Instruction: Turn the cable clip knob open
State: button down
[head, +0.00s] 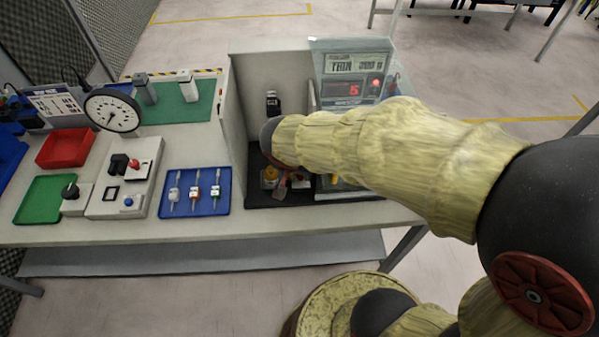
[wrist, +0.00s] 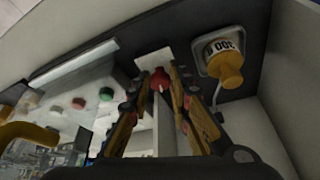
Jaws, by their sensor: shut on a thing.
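A small red knob (wrist: 159,79) sits in front of a white block (wrist: 153,61) in the wrist view; it looks like the cable clip knob. My gripper (wrist: 160,82) has its two orange-and-black fingers on either side of the knob and is shut on it. In the head view, my gripper (head: 284,187) reaches down into the dark-floored walled bay, and my arm hides most of it. The knob cannot be made out there.
A yellow cylinder (wrist: 229,70) on a white plate stands close to the right of my fingers. A clear panel with coloured buttons (wrist: 78,103) is at left. Grey bay walls (head: 243,115) and a display unit (head: 350,75) surround my gripper. A blue tray (head: 222,205) lies left.

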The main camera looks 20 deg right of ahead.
dwell(0.3)
jog(key=c, duration=1.6)
grip_release()
jog(key=shift+r, duration=0.1)
jog(key=v, duration=1.1)
jog(key=shift+a+r, duration=0.15)
jog(key=shift+r, duration=0.25)
